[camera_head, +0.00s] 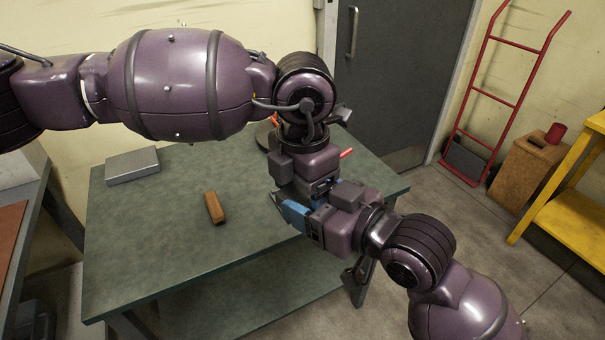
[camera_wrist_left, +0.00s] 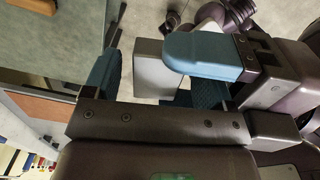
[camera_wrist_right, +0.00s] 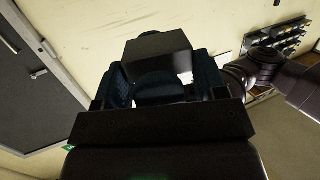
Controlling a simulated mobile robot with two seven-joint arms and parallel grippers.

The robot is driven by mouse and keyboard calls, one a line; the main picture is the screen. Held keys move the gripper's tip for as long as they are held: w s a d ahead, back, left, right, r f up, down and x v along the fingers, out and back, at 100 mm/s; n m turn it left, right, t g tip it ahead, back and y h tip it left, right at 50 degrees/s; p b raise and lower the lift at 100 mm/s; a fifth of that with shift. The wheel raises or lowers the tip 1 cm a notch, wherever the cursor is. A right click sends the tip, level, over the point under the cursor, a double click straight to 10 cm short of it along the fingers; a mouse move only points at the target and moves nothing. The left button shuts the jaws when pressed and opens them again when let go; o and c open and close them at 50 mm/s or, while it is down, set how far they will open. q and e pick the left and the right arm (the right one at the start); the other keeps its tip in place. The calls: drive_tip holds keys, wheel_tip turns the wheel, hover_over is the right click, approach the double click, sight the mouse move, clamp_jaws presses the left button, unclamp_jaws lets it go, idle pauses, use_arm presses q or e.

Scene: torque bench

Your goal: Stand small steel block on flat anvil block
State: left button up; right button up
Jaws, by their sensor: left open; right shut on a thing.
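The small steel block, a plain grey block, shows in the left wrist view (camera_wrist_left: 154,68) and, darkly lit, in the right wrist view (camera_wrist_right: 157,55). My right gripper (camera_head: 291,214) is shut on it, above the bench's right part. My left gripper (camera_head: 303,193) points down from above, close to the right gripper. Its blue fingers are open, with the block between or just beyond them; I cannot tell whether they touch it. In the head view the grippers largely hide the block. The flat anvil block (camera_head: 133,167), a low grey slab, lies at the bench's back left, with nothing on it.
A brown wooden piece (camera_head: 214,208) lies mid-bench. Red-handled things behind my left gripper are mostly hidden. The green bench top (camera_head: 150,240) is clear at the front left. A red hand truck (camera_head: 505,85) and a yellow stand (camera_head: 570,205) are off right.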

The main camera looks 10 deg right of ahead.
use_arm(q)
drive_tip(key=shift+f, duration=0.1)
use_arm(e)
drive_tip(key=shift+r, duration=0.1)
use_arm(q)
drive_tip(key=c, duration=1.3)
use_arm(e)
drive_tip(key=o, duration=1.4)
